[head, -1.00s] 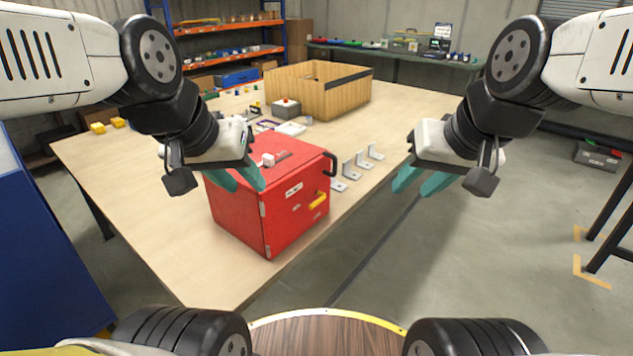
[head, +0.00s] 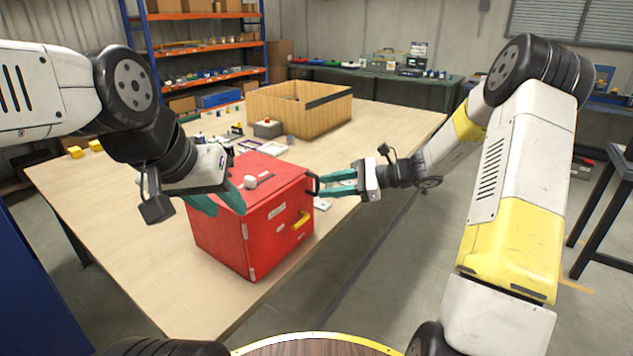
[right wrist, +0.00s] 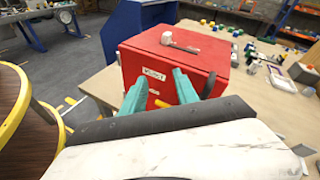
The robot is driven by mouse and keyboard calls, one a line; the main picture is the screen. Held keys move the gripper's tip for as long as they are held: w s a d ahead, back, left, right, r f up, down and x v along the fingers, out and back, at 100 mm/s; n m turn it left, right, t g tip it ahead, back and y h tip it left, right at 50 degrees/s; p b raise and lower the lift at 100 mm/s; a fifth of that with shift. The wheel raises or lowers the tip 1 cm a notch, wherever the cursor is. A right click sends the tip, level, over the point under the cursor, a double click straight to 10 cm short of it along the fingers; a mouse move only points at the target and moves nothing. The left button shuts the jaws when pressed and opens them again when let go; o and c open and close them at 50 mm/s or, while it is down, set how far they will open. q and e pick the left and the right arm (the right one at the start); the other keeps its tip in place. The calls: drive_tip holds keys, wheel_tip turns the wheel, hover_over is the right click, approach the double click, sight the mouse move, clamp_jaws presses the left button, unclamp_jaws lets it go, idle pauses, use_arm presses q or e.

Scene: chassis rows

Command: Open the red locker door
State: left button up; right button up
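The red locker (head: 222,243) stands near the table's front edge, its door (head: 278,240) closed, with a yellow handle (head: 301,220) and a small label. A black bracket-like handle (head: 313,182) sticks out at its upper right corner. My right gripper (head: 325,183) is beside that black handle, level with the locker's top. In the right wrist view its teal fingers (right wrist: 160,85) are apart with nothing between them, pointing at the door; the black handle (right wrist: 209,85) lies right of the right finger. My left gripper (head: 221,203) is open and empty, in front of the locker's left part.
A white knob-like piece (head: 250,181) sits on the locker's top. Metal brackets stand right of the locker, partly hidden.

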sight(318, 185)
drive_tip(key=w+d+f+m+t+y, duration=0.2)
drive_tip(key=w+d+f+m+t, duration=0.25)
drive_tip(key=w+f+m, duration=0.2)
drive_tip(key=x, duration=0.8)
drive_tip(key=shift+w+a+r, duration=0.15)
drive_tip(key=shift+w+a, duration=0.05)
drive_tip(key=shift+w, duration=0.25)
clamp_jaws()
idle(0.6)
